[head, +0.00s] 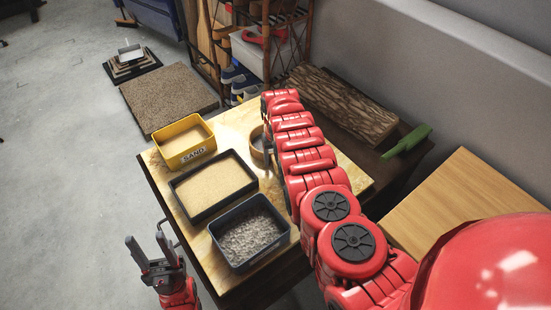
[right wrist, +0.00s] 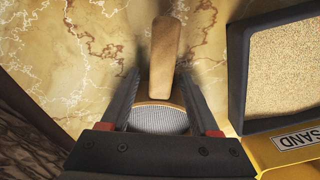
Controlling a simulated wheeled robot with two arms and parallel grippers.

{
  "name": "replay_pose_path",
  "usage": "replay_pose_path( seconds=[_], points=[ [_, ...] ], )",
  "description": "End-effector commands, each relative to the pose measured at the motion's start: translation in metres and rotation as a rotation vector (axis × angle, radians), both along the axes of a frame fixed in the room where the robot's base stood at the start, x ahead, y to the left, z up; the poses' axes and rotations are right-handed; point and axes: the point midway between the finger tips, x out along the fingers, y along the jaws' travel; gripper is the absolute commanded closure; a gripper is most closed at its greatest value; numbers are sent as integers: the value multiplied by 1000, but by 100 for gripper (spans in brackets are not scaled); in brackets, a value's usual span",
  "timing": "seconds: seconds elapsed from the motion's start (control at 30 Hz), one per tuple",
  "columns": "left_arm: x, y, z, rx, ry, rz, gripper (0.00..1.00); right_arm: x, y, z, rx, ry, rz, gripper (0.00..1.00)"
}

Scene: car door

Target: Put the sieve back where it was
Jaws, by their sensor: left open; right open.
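The sieve is round with a wooden rim, a grey mesh (right wrist: 160,120) and a wooden handle (right wrist: 164,58). In the head view its rim (head: 257,150) shows on the table's far right part, partly behind my right arm. My right gripper (right wrist: 160,77) is open, with one finger on each side of the sieve, around the place where handle meets rim. I cannot tell if the fingers touch it. The lower part of the mesh is hidden by the gripper body. My left gripper (head: 146,243) is open and empty, off the table's front left side.
On the marbled table (head: 230,125) stand a yellow SAND box (head: 170,151), a black sand tray (head: 213,187) and a dark box of grey grit (head: 252,237). A log (head: 340,103) and a green object (head: 407,140) lie behind. A shelf stands at the back.

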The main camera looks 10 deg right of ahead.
Motion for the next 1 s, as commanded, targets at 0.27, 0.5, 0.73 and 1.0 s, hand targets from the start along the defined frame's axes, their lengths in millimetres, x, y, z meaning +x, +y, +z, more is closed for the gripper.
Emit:
replay_pose_path(
  seconds=[0.27,0.5,0.73,1.0],
  points=[
    [0,0,12,0,0,0,50,-1,3,39,4,2,1,38],
    [0,0,5,0,0,0,50,1,1,80,3,-4,-1,38],
    [0,0,0,0,0,0,50,0,1,111,2,-1,0,38],
    [0,0,0,0,0,0,50,0,0,123,0,0,0,38]
  ],
)
